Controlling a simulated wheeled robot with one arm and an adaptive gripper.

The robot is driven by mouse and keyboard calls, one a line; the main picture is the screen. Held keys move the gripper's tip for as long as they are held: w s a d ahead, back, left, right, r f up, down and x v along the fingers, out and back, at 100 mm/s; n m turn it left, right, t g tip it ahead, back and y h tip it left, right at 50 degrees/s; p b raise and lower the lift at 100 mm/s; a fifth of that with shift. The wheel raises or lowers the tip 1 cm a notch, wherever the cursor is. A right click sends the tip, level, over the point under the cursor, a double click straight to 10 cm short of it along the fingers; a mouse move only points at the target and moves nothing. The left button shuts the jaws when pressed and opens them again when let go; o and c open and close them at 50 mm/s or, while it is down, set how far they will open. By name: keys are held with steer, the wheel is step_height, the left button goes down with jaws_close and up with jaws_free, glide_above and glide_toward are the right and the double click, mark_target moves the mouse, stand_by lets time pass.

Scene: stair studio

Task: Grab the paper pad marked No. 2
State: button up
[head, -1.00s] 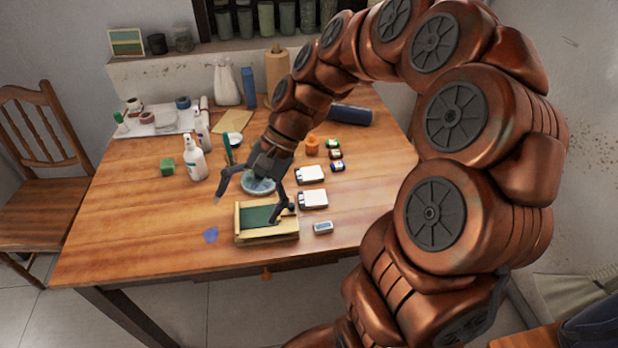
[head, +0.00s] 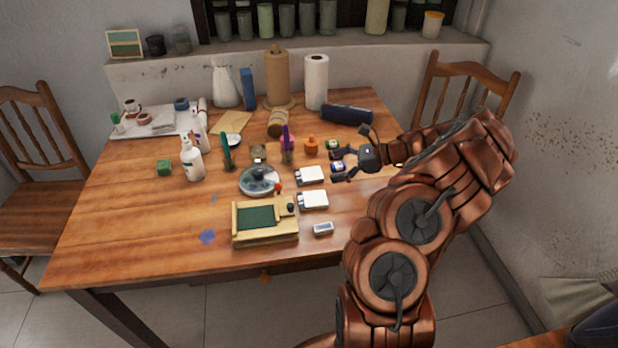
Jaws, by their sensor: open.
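Two small white pads lie on the table right of its middle, one behind the other: the rear pad (head: 311,175) and the front pad (head: 313,200). Each has a dark part at its left end. I cannot read a number on either one, so I cannot tell which is No. 2. My gripper (head: 349,154) is open and empty, to the right of and slightly behind the rear pad. Its lower finger reaches toward the small ink jars, apart from both pads as far as I can tell.
Small jars (head: 337,167) stand close to my gripper. A dark blue roll (head: 346,114) lies behind. The table's front left is mostly clear.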

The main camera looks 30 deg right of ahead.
mark_target(313, 173)
steer(key=shift+s+d+f+m, duration=0.15)
steer(key=shift+d+f+m, duration=0.2)
steer(key=shift+d, duration=0.2)
steer(key=shift+f, duration=0.2)
steer(key=shift+x, duration=1.25)
steer(key=shift+w+d+f+p+x, duration=0.1)
steer(key=shift+p+x, duration=0.1)
steer(key=shift+x, duration=0.65)
steer(key=shift+w+d+f+p+x, duration=0.1)
steer(key=shift+d+p+x, duration=0.1)
steer(key=shift+x, duration=0.65)
steer(key=shift+d+f+p+x, duration=0.1)
steer(key=shift+f+p+x, duration=0.1)
steer(key=shift+x, duration=0.65)
steer(key=shift+c, duration=0.2)
steer(key=c, duration=1.3)
